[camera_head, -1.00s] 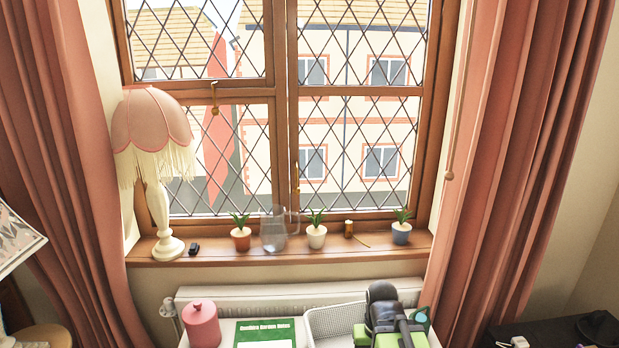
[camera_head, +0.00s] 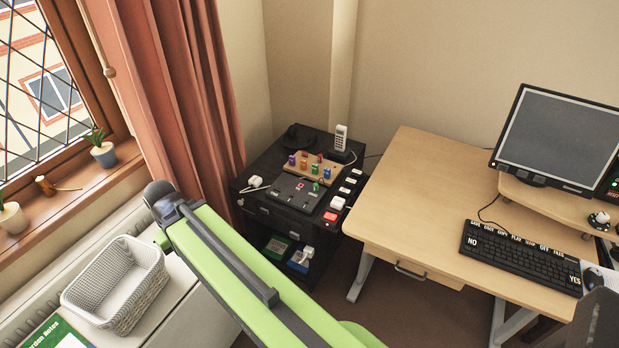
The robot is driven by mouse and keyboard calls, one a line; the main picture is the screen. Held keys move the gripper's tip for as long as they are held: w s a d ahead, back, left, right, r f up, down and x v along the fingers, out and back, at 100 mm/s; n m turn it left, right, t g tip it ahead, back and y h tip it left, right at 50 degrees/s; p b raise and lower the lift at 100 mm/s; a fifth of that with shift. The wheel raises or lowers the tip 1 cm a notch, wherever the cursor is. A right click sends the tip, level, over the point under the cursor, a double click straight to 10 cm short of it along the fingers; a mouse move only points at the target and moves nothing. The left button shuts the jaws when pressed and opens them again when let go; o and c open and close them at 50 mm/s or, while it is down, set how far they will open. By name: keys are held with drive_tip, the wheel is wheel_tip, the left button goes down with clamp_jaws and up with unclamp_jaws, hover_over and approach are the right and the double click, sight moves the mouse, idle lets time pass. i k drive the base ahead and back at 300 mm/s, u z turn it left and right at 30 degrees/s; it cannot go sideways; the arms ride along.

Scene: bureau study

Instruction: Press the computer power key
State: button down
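A flat monitor (camera_head: 561,137) with a blank grey screen stands on a raised shelf on the wooden desk at the right. A black keyboard (camera_head: 522,257) lies on the desk in front of it, with large white "NO" and "YES" keys and a row of small white labels along its back edge. I cannot make out a power key. A dark unit with a small green mark (camera_head: 613,187) is cut off by the right edge. My green arm crosses the lower middle, well left of the keyboard. My gripper's fingers do not show.
A black cabinet (camera_head: 255,207) with a phone (camera_head: 340,138) and several coloured pieces stands between curtain (camera_head: 170,90) and desk (camera_head: 410,185). A white basket (camera_head: 117,284) sits lower left. A mouse (camera_head: 592,279) lies beside the keyboard. The desk's left part is bare.

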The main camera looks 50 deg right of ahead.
sight(294, 235)
drive_tip(key=z, duration=0.05)
drive_tip(key=k, duration=1.15)
drive_tip(key=z, duration=0.9)
drive_tip(key=i, duration=1)
drive_tip(key=z, duration=0.05)
